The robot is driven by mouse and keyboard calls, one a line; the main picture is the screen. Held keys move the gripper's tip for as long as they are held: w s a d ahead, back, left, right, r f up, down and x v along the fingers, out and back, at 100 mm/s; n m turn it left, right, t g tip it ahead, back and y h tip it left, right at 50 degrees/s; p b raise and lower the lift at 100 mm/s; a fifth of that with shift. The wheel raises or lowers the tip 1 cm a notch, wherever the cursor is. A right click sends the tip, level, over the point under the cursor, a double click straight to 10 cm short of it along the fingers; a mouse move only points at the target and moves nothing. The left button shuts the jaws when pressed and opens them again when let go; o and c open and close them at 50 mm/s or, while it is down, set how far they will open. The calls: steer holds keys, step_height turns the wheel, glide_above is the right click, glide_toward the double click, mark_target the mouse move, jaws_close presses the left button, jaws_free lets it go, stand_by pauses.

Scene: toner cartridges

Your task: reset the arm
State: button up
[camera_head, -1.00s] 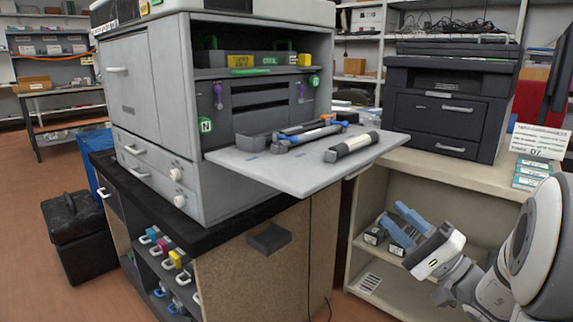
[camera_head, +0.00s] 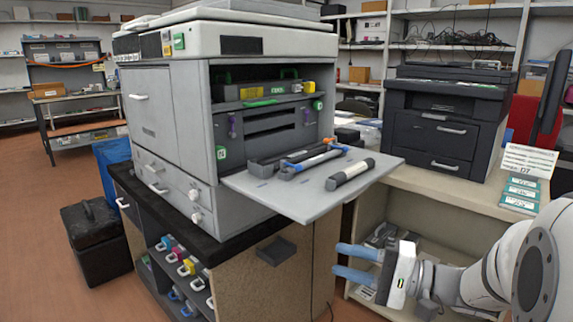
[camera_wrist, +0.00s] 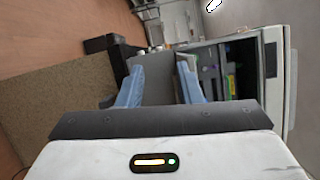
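My gripper (camera_head: 354,263) is at the lower right in the head view, in front of the open shelf under the counter. Its two blue fingers point left and stand apart with nothing between them. In the wrist view the fingers (camera_wrist: 160,84) are also spread and empty, with the cabinet behind them. The printer (camera_head: 165,125) stands open on a dark-topped cabinet. Toner cartridges (camera_head: 349,173) lie on its lowered front door (camera_head: 300,196), clear of my gripper.
A black printer (camera_head: 442,115) and a card with teal boxes (camera_head: 521,187) are on the counter at the right. Dark items (camera_head: 385,236) sit on the shelf behind my gripper. Colored cartridges (camera_head: 187,267) fill the cabinet slots.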

steer(key=s+a+r+n+g+h+p, duration=0.35)
steer(key=s+r+g+h+p, duration=0.5)
steer(key=p, duration=0.65)
steer(key=s+d+r+n+t+h+p, duration=0.2)
steer(key=s+d+r+t+h+p, duration=0.1)
steer(key=d+r+h+p, duration=0.4)
step_height(320, 180, up, 3)
steer(key=t+h+p, duration=0.1)
steer(key=p, duration=0.5)
